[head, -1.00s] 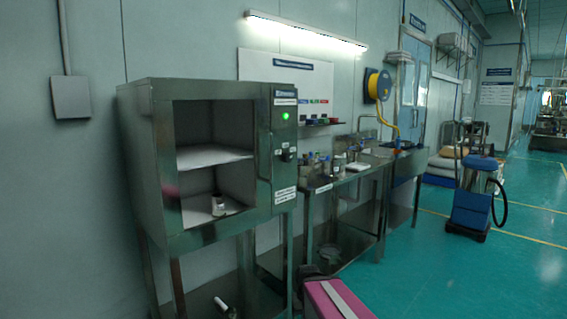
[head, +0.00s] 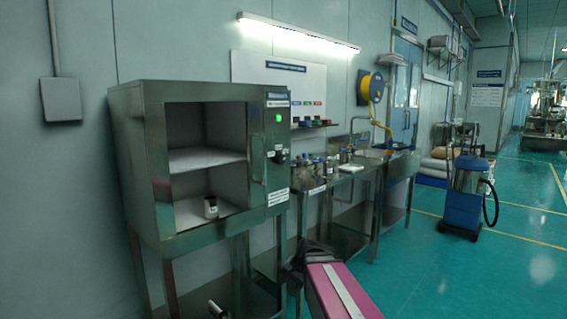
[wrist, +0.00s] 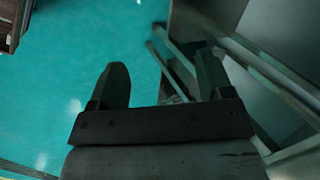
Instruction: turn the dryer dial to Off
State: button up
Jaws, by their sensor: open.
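The dryer (head: 128,165) is a steel cabinet on legs at the left of the head view. Its control panel is on the right of its front, with a lit green lamp (head: 278,118). The dark dial (head: 280,157) sits below the lamp; its pointer is too small to read. My gripper (wrist: 163,82) shows in the wrist view with its two fingers spread apart and nothing between them. It is above the floor beside steel framework, apart from the dial. The dial does not show in the wrist view.
A small bottle (head: 210,207) stands on the dryer's lower shelf. A steel bench (head: 335,182) with bottles stands right of the dryer. A blue vacuum-like machine (head: 467,195) is farther right. The teal floor (head: 430,275) is open in front.

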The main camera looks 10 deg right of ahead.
jog(key=w+d+r+m+t+y, duration=0.1)
jog(key=w+r+m+t+y, duration=0.15)
jog(key=w+r+m, duration=0.45)
jog(key=w+d+r+m+t+y, duration=0.1)
jog(key=w+r+m+t+y, duration=0.3)
jog(key=r, duration=0.6)
jog(key=m+t, duration=0.5)
jog(key=m, duration=0.5)
send_near(282, 161)
jog(key=shift+y, duration=0.25)
jog(key=x, duration=0.9)
jog(key=shift+w+d+f, duration=0.1)
jog(key=shift+w+d, duration=0.05)
jog(key=shift+w, duration=0.1)
jog(key=c, duration=0.9)
